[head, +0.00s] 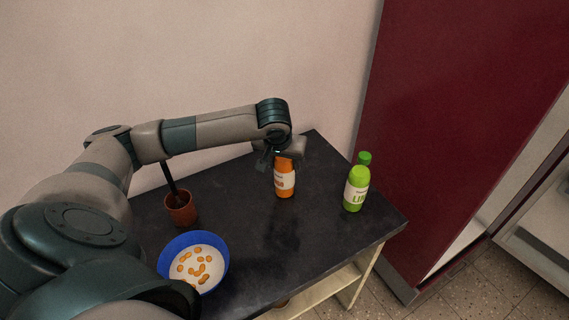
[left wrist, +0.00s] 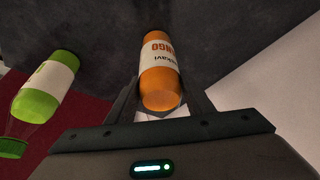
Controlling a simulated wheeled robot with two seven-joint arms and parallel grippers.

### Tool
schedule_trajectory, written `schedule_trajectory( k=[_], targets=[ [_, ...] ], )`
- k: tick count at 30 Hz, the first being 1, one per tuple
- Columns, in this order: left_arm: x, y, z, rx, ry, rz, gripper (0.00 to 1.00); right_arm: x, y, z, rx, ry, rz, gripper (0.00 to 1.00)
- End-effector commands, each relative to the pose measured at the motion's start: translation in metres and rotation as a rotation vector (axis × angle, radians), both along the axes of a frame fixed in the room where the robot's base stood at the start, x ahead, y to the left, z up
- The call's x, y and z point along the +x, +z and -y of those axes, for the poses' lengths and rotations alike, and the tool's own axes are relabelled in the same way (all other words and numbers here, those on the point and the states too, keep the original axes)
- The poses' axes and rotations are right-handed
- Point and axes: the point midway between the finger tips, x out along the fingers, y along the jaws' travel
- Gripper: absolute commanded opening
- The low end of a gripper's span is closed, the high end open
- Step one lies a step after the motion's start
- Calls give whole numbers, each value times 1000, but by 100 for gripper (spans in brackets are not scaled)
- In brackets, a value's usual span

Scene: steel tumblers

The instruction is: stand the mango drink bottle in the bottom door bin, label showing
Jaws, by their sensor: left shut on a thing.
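The mango drink bottle (head: 285,182) is orange with a white label and looks upright at the back middle of the dark table. My left gripper (head: 281,153) is shut on its upper part, coming in from the left and above. In the left wrist view the mango bottle (left wrist: 161,70) sits between the two fingers, with MANGO readable upside down on its label. In the head view, part of the label faces the camera. A dark red fridge (head: 455,110) stands at the right. I cannot make out the bottom door bin. My right gripper is out of view.
A green lime bottle (head: 356,188) stands right of the mango bottle, also seen in the left wrist view (left wrist: 45,85). A blue bowl (head: 222,270) with orange pieces and a brown pot (head: 181,212) are at the left. The table's (head: 290,245) front middle is clear.

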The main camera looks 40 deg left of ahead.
Motion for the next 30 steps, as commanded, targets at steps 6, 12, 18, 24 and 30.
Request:
schedule_trajectory(
  k=[6,12,18,24,30],
  targets=[
    [1,-1,0,0,0,2,8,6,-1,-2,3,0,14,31],
    [0,-2,0,0,0,0,66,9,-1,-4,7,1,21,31],
    [0,-2,0,0,0,0,66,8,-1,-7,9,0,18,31],
    [0,1,0,0,0,0,66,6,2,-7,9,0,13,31],
    [-5,16,2,-1,-1,3,66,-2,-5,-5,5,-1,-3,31]
  ],
)
